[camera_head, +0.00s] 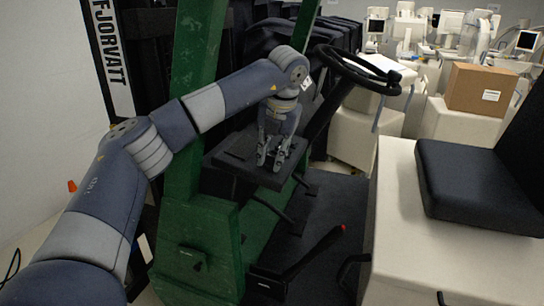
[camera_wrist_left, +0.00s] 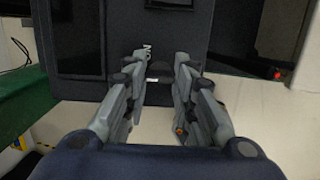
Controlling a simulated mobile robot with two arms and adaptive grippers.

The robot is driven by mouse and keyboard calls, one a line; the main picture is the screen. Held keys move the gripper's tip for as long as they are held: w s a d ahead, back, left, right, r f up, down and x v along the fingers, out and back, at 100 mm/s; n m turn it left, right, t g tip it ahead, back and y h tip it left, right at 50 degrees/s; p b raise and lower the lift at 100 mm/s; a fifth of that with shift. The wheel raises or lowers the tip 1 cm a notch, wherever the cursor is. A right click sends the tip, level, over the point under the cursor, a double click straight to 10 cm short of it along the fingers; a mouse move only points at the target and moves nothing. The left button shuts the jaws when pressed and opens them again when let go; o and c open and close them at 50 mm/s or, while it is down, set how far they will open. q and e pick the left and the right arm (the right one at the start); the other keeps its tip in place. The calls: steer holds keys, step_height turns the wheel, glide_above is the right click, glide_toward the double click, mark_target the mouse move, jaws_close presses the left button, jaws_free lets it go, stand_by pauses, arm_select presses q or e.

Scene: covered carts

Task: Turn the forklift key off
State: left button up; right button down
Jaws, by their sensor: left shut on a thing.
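My left gripper (camera_head: 271,163) reaches down to the dark control panel (camera_head: 236,154) of the forklift, beside the green post. In the left wrist view, the two fingers of the gripper (camera_wrist_left: 160,62) point at the black panel (camera_wrist_left: 120,90), one on each side of the forklift key (camera_wrist_left: 157,73). The gripper is shut on the key, which is small and mostly hidden between the fingers. A pale label, partly covered by the left fingertip, shows on the panel above it. The key's turn position cannot be made out. My right gripper is not in view.
The black steering wheel (camera_head: 358,70) stands right of my left arm. A green post (camera_head: 192,100) rises close behind the forearm. A lever with a red tip (camera_head: 310,255) is below the panel. The black seat (camera_head: 470,185) is at right. A cardboard box (camera_head: 480,90) sits farther back.

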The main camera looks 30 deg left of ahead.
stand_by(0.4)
arm_select(q)
steer(key=o, duration=1.1)
steer(key=shift+c, duration=0.2)
steer(key=v, duration=1.2)
steer(key=shift+w+d+f, duration=0.1)
steer(key=shift+w, duration=0.1)
